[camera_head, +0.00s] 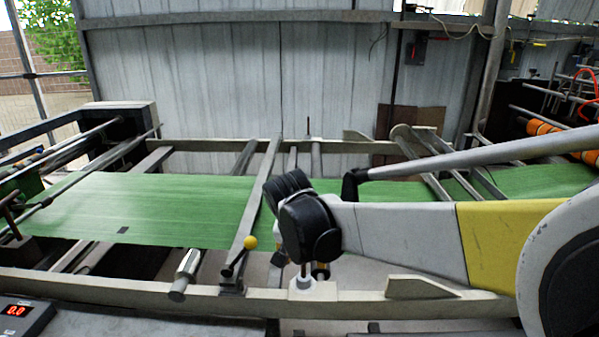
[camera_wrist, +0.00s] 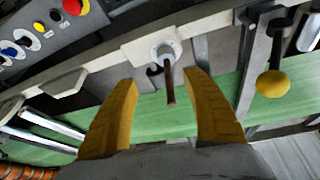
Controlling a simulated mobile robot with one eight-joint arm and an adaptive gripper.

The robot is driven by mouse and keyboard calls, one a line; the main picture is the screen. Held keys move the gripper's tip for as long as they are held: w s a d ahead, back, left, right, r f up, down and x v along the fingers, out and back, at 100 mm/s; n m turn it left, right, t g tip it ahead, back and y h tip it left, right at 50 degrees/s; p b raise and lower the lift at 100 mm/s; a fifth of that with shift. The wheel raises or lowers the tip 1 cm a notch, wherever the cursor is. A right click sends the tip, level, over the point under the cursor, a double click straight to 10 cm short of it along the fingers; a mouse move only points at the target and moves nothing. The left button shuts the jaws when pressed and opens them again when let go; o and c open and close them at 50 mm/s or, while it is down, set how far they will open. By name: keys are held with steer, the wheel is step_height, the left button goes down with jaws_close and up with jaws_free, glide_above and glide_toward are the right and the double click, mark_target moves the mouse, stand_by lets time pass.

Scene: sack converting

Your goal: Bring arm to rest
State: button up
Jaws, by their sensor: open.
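My gripper (camera_wrist: 160,106) shows in the wrist view as two yellow, ridged fingers standing apart with nothing held between them. Past the gap is a brown rod (camera_wrist: 170,86) at a round metal fitting (camera_wrist: 165,51) on the machine's cream rail. I cannot tell how far the rod is from the fingertips. In the head view my arm reaches in from the right, over the green sack web. The gripper itself is not clearly visible there, below the dark wrist joint.
The green web (camera_head: 150,205) runs across the machine frame. A yellow-knobbed lever (camera_head: 250,242) stands left of my wrist; its knob also shows in the wrist view (camera_wrist: 273,83). The front rail (camera_head: 410,305) lies below my arm. A red display (camera_head: 18,311) sits at lower left. Coloured buttons (camera_wrist: 72,7) sit on a panel.

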steer(key=s+d+r+n+t+y, duration=0.1)
steer(key=s+d+r, duration=0.4)
steer(key=s+d, duration=0.65)
steer(key=s+d+f+n+t, duration=0.1)
steer(key=s+d+f, duration=0.1)
steer(key=s+d, duration=0.4)
steer(key=s, duration=0.4)
steer(key=shift+s+d+t, duration=0.3)
steer(key=shift+d+t, duration=0.1)
